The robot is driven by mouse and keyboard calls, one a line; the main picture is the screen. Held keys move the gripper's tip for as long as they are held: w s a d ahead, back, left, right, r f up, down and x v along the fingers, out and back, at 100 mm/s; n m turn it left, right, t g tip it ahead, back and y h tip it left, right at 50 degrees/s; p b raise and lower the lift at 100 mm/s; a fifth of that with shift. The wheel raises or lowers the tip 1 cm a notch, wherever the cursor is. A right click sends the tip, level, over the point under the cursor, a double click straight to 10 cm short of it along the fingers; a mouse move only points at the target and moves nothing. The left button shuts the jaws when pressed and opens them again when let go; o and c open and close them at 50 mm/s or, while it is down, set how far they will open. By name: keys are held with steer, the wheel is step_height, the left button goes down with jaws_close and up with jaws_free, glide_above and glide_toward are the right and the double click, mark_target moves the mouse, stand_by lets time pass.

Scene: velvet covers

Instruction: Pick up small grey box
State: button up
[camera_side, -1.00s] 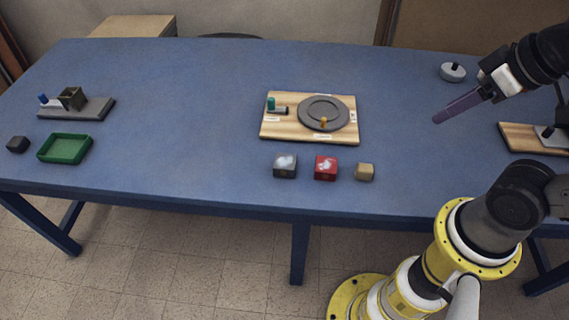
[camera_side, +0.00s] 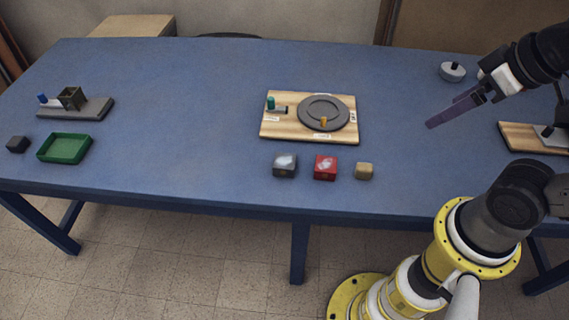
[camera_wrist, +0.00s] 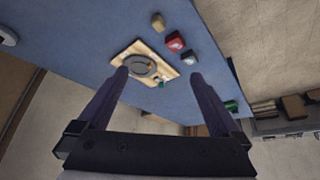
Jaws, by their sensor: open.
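A grey box (camera_side: 285,166) with a whitish patch on top sits near the table's front edge, left of a red box (camera_side: 326,168). The grey box also shows in the wrist view (camera_wrist: 188,58), beyond the right fingertip. A smaller dark grey box (camera_side: 17,144) lies at the table's far left, beside the green tray; I cannot make it out in the wrist view. My gripper (camera_side: 449,110) is open and empty above the right part of the table, well away from both grey boxes. In the wrist view its two purple fingers (camera_wrist: 158,75) stand wide apart.
A tan box (camera_side: 364,172) is right of the red one. A wooden board (camera_side: 345,135) with a grey disc lies behind them. A green tray (camera_side: 64,149) and a grey stand (camera_side: 95,108) are at left; another board (camera_side: 520,140) is at right. Blue table between is clear.

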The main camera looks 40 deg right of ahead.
steer(key=w+a+r+m, duration=0.1)
steer(key=w+r+m, duration=0.4)
steer(key=w+m, duration=0.3)
steer(key=m+g, duration=0.1)
steer(key=g, duration=0.5)
glide_above(284, 162)
step_height(284, 162, down, 22)
step_height(284, 162, down, 7)
steer(key=shift+w+r, duration=0.1)
steer(key=shift+r, duration=0.05)
steer(key=shift+d+f, duration=0.1)
steer(key=shift+f, duration=2.95)
steer(key=c, duration=1.4)
